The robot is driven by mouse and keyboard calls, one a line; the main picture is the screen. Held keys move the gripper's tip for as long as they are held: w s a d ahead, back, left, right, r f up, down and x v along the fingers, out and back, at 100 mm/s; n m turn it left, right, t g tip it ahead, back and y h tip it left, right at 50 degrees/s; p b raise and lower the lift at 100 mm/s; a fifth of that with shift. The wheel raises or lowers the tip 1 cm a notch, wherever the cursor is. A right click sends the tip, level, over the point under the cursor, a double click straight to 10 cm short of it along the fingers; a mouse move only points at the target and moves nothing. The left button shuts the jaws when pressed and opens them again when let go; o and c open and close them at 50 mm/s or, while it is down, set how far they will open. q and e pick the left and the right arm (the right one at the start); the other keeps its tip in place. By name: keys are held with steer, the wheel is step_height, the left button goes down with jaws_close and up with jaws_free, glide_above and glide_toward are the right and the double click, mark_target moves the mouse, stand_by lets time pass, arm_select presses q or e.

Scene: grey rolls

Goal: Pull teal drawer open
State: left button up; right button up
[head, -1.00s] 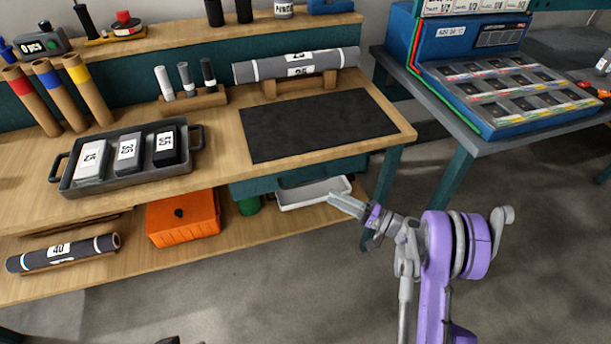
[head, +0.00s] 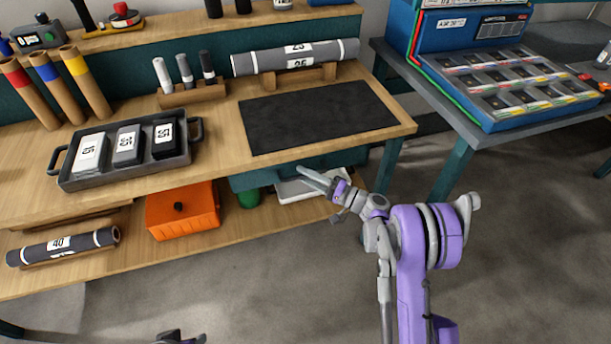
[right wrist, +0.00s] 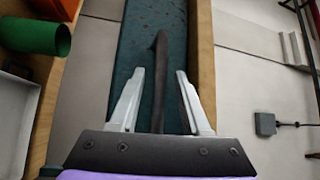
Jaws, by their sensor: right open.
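The teal drawer (head: 252,182) is under the tabletop of the wooden bench, its front partly hidden by my right gripper. In the right wrist view its teal front (right wrist: 135,45) fills the middle, with a dark bar-like handle (right wrist: 161,62) on it. My right gripper (head: 312,177) is open in front of the drawer, near its right part. In the right wrist view the fingers (right wrist: 159,76) stand apart, with the handle showing between them. Whether they touch it cannot be told. A small part of my left gripper (head: 180,339) shows at the bottom edge; its jaws are unclear.
On the lower shelf are an orange box (head: 182,212), a green cylinder (head: 249,198) and a pale tray (head: 298,190). The bench top (head: 225,160) overhangs the drawer. A grey table (head: 460,120) stands at right. The floor in front is clear.

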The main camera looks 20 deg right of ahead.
jaws_close()
stand_by(1.4)
